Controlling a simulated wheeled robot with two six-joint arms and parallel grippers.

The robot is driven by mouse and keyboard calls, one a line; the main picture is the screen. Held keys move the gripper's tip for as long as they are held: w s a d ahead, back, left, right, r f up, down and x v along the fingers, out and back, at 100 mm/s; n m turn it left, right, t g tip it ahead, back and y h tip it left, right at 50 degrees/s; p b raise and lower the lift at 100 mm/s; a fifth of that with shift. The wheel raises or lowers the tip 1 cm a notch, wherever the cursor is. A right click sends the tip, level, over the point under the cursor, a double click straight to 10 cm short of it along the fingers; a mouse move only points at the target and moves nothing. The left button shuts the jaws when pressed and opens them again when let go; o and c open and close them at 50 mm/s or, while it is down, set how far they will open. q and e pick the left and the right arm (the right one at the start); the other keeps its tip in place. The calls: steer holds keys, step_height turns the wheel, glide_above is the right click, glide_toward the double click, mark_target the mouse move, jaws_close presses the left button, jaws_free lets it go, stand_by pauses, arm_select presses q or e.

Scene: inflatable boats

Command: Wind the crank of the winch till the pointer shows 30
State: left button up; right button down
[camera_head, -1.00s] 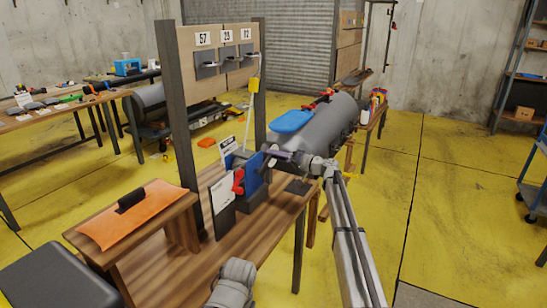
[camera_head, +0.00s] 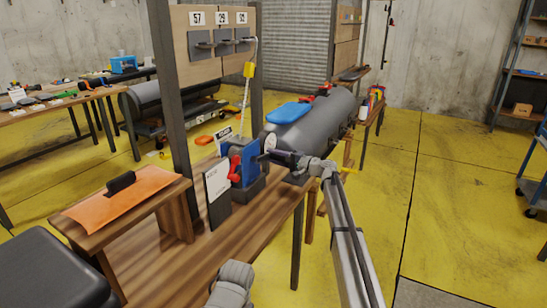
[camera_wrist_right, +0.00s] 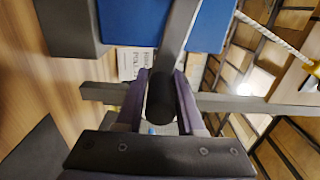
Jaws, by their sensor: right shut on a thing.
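The winch (camera_head: 253,165) is a blue and grey block with a red part (camera_head: 235,170) on its near side, standing on the wooden table. A pale round face (camera_head: 270,141) shows just behind it; any pointer or reading on it is too small to tell. My right gripper (camera_head: 277,156) is at the winch's right side. In the right wrist view its fingers (camera_wrist_right: 161,100) are shut around the dark round crank grip (camera_wrist_right: 160,97), with the crank arm (camera_wrist_right: 178,35) running up beside the blue housing (camera_wrist_right: 205,22). My left gripper is not in view.
A white-faced card (camera_head: 217,183) stands left of the winch. An orange pouch (camera_head: 115,198) lies on a small wooden stand. A board with number plates (camera_head: 214,40) rises behind, with a pale rope (camera_head: 246,98) hanging down. A grey inflatable tube (camera_head: 320,120) lies beyond the gripper.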

steer(key=shift+s+f, duration=0.1)
steer(key=shift+f, duration=0.15)
steer(key=c, duration=0.6)
jaws_free()
steer(key=v, duration=0.7)
steer(key=shift+s+d, duration=0.2)
steer(key=shift+d, duration=0.15)
